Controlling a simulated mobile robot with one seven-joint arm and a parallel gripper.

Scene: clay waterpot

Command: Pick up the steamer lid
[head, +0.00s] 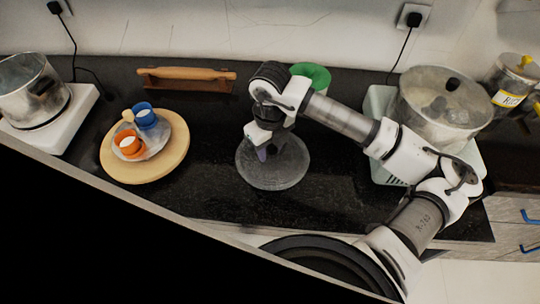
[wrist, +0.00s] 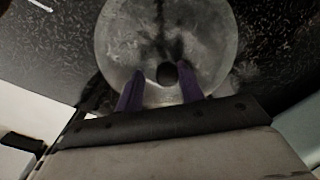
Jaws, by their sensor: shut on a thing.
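The steamer lid (head: 285,172) is a round, grey, see-through disc below my gripper (head: 262,153), near the middle of the dark counter. In the wrist view the lid (wrist: 130,38) fills the upper middle, with its round black knob (wrist: 167,73) between the two purple fingers of my gripper (wrist: 162,82). My gripper points down and is shut on the lid by its knob. In the head view the knob is hidden by the gripper. I cannot tell whether the lid touches the counter or is just above it.
A steel pot with a glass lid (head: 445,95) stands on the right on a pale green rack (head: 380,100). A round wooden board (head: 175,168) holds a plate and cups on the left. A green bowl (head: 312,74) and a rolling pin (head: 186,73) are behind.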

